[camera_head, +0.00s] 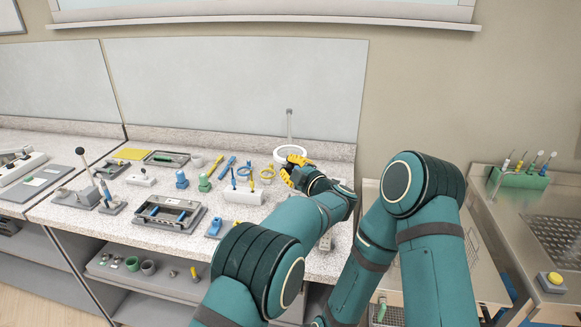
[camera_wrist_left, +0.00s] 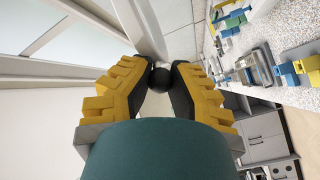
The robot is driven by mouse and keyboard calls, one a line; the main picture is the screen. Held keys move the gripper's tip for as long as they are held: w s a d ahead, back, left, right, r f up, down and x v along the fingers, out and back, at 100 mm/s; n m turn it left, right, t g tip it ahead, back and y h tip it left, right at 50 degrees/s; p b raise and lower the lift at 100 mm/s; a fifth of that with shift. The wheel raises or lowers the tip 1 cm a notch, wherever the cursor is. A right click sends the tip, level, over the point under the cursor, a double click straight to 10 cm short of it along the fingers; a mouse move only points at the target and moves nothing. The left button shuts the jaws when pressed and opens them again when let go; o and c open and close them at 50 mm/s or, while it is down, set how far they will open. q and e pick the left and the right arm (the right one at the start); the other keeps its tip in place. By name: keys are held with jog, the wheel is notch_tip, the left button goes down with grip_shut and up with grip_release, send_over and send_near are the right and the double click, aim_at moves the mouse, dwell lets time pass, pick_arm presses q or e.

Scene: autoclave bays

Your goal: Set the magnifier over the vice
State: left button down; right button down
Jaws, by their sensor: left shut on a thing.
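The magnifier (camera_head: 279,153) is a white ring with a thin upright grey post behind it, at the back right of the speckled bench. My left gripper (camera_head: 294,168) is at the front right of the ring. In the left wrist view its yellow fingers close on a small black knob (camera_wrist_left: 160,79), with a white part of the magnifier (camera_wrist_left: 148,40) beyond it. My forearm hides the bench beneath. I cannot tell for certain which bench item is the vice. My right arm comes down at the right, and its gripper is out of view.
Several small tools and blue and green blocks stand left of the magnifier. A grey tray (camera_head: 150,219) lies at the front, and a lever device with a black knob (camera_head: 81,151) stands further left. A sink (camera_head: 556,240) and green rack (camera_head: 520,178) are at the right.

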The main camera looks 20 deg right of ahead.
pick_arm(q)
jog(key=shift+d+r, duration=0.2)
jog(key=shift+r, duration=0.15)
jog(key=c, duration=0.9)
grip_release()
jog(key=shift+d, duration=0.1)
jog(key=shift+o, duration=0.5)
jog(key=shift+d+f, duration=0.15)
jog(key=shift+f, duration=0.1)
jog(key=shift+a+r, duration=0.2)
jog(key=shift+r, duration=0.05)
notch_tip(320, 180, up, 9)
jog(key=shift+f, duration=0.2)
jog(key=shift+w+d+r, duration=0.1)
jog(key=shift+d+r, duration=0.05)
jog(key=shift+r, duration=0.35)
